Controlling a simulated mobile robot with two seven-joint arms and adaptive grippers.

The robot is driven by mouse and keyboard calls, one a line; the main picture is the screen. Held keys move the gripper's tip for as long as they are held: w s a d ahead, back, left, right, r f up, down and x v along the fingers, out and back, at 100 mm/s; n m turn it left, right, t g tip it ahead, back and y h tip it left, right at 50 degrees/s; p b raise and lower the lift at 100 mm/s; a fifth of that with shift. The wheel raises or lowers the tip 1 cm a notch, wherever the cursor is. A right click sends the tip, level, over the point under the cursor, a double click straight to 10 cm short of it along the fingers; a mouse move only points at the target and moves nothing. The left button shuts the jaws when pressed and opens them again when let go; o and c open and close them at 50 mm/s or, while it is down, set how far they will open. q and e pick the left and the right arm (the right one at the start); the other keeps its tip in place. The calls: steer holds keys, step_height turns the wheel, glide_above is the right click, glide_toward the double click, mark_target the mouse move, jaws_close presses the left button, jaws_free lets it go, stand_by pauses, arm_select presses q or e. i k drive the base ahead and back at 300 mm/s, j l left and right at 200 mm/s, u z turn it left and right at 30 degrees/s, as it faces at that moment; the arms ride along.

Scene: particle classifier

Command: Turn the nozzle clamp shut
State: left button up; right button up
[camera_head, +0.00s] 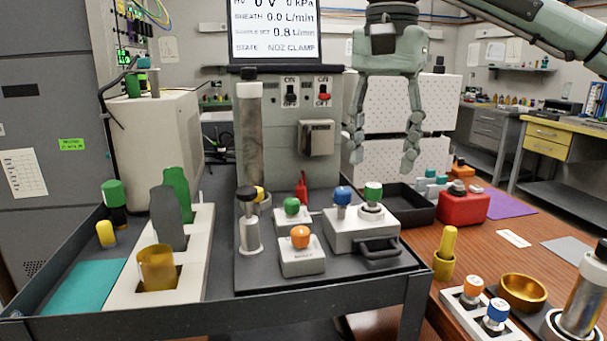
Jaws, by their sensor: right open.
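My right gripper (384,150) hangs fingers down at the upper right of the middle in the head view. Its fingers are spread wide with nothing between them, and it is apart from the fittings below. The display (275,30) reads "STATE NOZ.CLAMP". I cannot tell for certain which fitting is the nozzle clamp. On the machine's plate are a metal post with a black cap (249,222), a red upright piece (302,188), green (292,205) and orange (300,236) knobs, and a grey block (348,237) with blue and green knobs on top and a dark handle. My left gripper is out of view.
A tall cylinder (251,140) stands at the machine's left. A white rack (194,265) with a gold cup is on the left. A black tray (410,203), red box (463,207), yellow post (446,250) and brass bowl (522,291) stand on the right.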

mark_target(343, 197)
steer(key=k+j, duration=0.15)
steer(key=k, duration=0.35)
steer(key=k+j, duration=0.15)
steer(key=k, duration=0.4)
